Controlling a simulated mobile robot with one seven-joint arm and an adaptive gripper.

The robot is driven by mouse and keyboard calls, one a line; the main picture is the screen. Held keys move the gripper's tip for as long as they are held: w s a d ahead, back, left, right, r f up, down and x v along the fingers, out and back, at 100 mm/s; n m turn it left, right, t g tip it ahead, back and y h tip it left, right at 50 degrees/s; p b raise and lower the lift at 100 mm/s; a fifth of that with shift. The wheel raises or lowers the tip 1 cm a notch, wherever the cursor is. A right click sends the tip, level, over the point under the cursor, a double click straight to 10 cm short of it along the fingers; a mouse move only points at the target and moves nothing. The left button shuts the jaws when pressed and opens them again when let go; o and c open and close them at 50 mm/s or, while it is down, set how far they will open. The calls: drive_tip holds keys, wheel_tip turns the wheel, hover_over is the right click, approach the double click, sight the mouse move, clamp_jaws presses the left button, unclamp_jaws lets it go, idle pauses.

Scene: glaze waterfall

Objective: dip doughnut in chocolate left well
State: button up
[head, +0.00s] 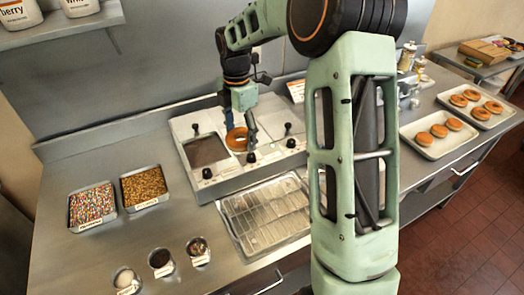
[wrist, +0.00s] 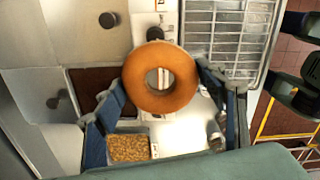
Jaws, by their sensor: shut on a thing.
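A plain golden-brown doughnut (head: 237,140) is held by my gripper (head: 241,125) above the glaze station (head: 181,127), just right of the chocolate left well in the head view. The left well (head: 206,152) is filled with dark brown chocolate, and its surface is clear. In the wrist view the doughnut (wrist: 160,101) sits between my two blue-grey fingers (wrist: 162,85), which press its sides; its hole is open to view. Part of the chocolate (wrist: 88,88) shows left of the doughnut, partly behind the left finger. What lies under the doughnut is mostly hidden.
Trays of colored sprinkles (head: 92,206) and golden-brown topping (head: 144,187) stand left of the station. Three small bowls (head: 161,261) sit in front. A wire rack tray (head: 263,215) lies before the station. Trays of doughnuts (head: 439,133) are at the right, behind my arm.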

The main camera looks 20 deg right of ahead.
drive_tip(key=w+a+f+n, duration=0.3)
drive_tip(key=w+a, duration=0.7)
drive_tip(key=shift+n, duration=0.3)
drive_tip(key=shift+w+a+f+b, duration=0.15)
drive_tip(key=shift+f+b, duration=0.75)
drive_tip(key=shift+f, duration=0.45)
drive_tip(key=shift+a+f+b, duration=0.15)
drive_tip(key=shift+f+b, duration=0.75)
drive_tip(key=shift+f, duration=0.45)
drive_tip(key=shift+w+a+f+b, duration=0.15)
drive_tip(key=shift+f+b, duration=0.75)
drive_tip(key=shift+f, duration=0.45)
drive_tip(key=shift+r, duration=0.1)
drive_tip(key=shift+r+p, duration=1.8)
drive_tip(key=shift+r, duration=0.35)
drive_tip(key=shift+r, duration=0.1)
drive_tip(key=shift+r+p, duration=1.15)
drive_tip(key=shift+r, duration=0.75)
